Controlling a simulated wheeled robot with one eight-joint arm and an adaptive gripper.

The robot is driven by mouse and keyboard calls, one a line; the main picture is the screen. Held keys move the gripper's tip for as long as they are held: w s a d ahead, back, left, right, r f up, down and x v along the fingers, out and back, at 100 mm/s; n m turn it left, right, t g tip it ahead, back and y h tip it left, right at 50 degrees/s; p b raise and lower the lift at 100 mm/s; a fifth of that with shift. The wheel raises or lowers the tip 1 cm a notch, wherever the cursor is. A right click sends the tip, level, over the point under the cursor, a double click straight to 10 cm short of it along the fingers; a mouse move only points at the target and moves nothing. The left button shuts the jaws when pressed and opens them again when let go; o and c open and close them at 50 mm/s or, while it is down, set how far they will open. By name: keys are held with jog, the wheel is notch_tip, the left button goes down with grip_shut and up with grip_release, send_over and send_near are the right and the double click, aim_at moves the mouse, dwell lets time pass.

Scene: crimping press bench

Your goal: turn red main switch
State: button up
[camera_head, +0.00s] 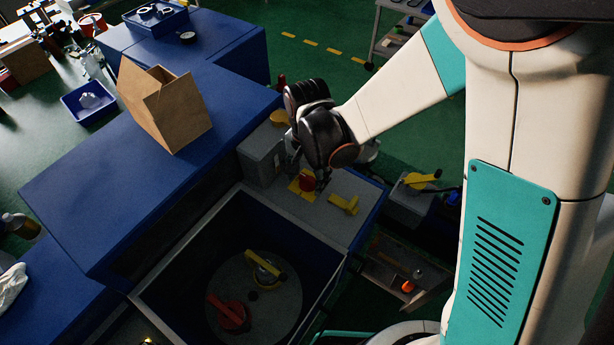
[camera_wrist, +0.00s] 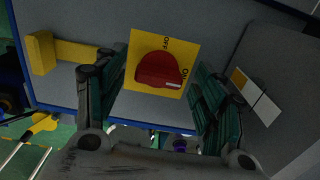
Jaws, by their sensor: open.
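The red main switch (camera_wrist: 158,71) is a rounded red knob on a yellow plate (camera_wrist: 183,50) marked OFF and ON. In the wrist view it lies between the two fingers of my gripper (camera_wrist: 152,88), which is open, with a finger on either side and clear space around the knob. In the head view the red switch (camera_head: 308,183) sits on the grey top of the press bench, just below my gripper (camera_head: 312,180). My black gripper body hides part of the panel there. Contact between the fingers and the knob cannot be told.
A yellow handle (camera_head: 345,204) stands right of the switch, and a grey box (camera_head: 262,155) stands left of it. In front is an open bin (camera_head: 335,275) holding a round plate with red and yellow handles. A cardboard box (camera_head: 165,108) stands on the blue bench.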

jog(key=c, duration=1.1)
jog(key=shift+o, duration=0.2)
jog(key=shift+n+b, duration=0.3)
jog(key=shift+n, duration=0.1)
jog(key=n+b, duration=0.2)
jog(key=n, duration=0.2)
jog(key=shift+d+f, duration=0.1)
jog(key=n+b, duration=0.2)
jog(key=n, duration=0.2)
jog(key=shift+d+b, duration=0.1)
jog(key=shift+b, duration=0.2)
jog(key=n+b, duration=0.1)
jog(key=n, duration=0.4)
jog(key=n+b, duration=0.1)
jog(key=n, duration=0.3)
jog(key=shift+w+d+b, duration=0.1)
jog(key=shift+b, duration=0.2)
